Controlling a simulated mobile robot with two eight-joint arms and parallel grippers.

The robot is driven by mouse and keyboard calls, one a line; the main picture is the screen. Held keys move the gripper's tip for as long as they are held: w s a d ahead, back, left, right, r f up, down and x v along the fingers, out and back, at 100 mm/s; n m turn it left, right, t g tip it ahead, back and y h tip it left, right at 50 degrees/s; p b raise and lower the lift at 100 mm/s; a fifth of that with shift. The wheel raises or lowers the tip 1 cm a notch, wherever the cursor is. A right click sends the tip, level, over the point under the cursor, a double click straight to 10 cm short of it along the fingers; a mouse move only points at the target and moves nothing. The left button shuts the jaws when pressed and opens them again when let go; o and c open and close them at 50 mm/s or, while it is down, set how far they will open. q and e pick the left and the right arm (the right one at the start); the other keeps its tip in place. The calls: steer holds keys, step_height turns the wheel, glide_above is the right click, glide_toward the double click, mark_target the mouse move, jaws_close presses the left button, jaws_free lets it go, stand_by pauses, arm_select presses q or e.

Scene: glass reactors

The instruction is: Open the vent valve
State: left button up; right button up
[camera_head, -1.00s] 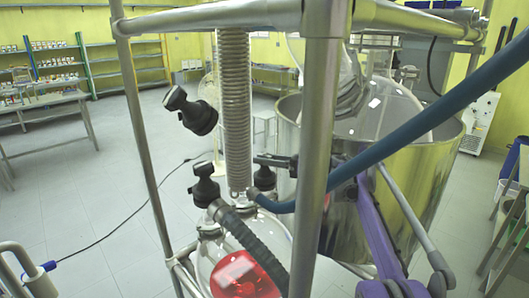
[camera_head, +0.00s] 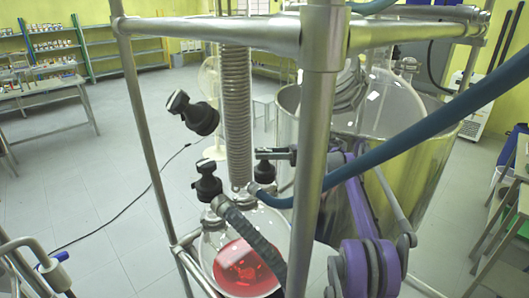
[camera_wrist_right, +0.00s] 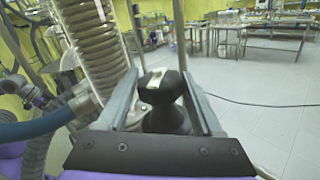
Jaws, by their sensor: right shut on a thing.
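A black valve knob (camera_head: 264,172) stands on top of the glass reactor vessel (camera_head: 214,240), behind the coiled glass condenser. My right gripper (camera_head: 265,154) is at this knob, its purple arm reaching in from the right. In the right wrist view, the black knob (camera_wrist_right: 162,92) sits between the two grey fingers of my right gripper (camera_wrist_right: 165,100), which is shut on it. Two other black knobs show in the head view: one (camera_head: 207,182) left of the condenser and a tilted one (camera_head: 200,115) higher up. No label tells which is the vent valve. My left gripper is not in view.
A metal frame post (camera_head: 318,130) and top bar (camera_head: 230,32) stand in front of the reactor. A blue hose (camera_head: 400,140) crosses my right arm. The coiled condenser (camera_head: 238,110) is close beside the gripper. Open floor lies left.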

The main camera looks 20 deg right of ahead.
steer(key=o, duration=1)
steer(key=shift+o, duration=0.2)
steer(key=shift+f+t, duration=0.1)
steer(key=shift+t, duration=0.2)
steer(key=m+t+h+b, duration=0.1)
steer(key=m+t+b, duration=0.1)
steer(key=t, duration=0.1)
steer(key=m+t+h+b, duration=0.1)
steer(key=shift+s+a+f+m+h, duration=0.1)
steer(key=shift+s+m+h, duration=0.15)
steer(key=shift+m+h, duration=0.05)
steer(key=m+t+h, duration=0.1)
steer(key=t+h, duration=0.1)
steer(key=shift+w+m+t+b, duration=0.1)
steer(key=shift+m+t+b, duration=0.3)
steer(key=shift+w+r+m+t+h, duration=0.1)
steer(key=shift+r+m+t+h, duration=0.1)
steer(key=shift+m+t+h, duration=0.3)
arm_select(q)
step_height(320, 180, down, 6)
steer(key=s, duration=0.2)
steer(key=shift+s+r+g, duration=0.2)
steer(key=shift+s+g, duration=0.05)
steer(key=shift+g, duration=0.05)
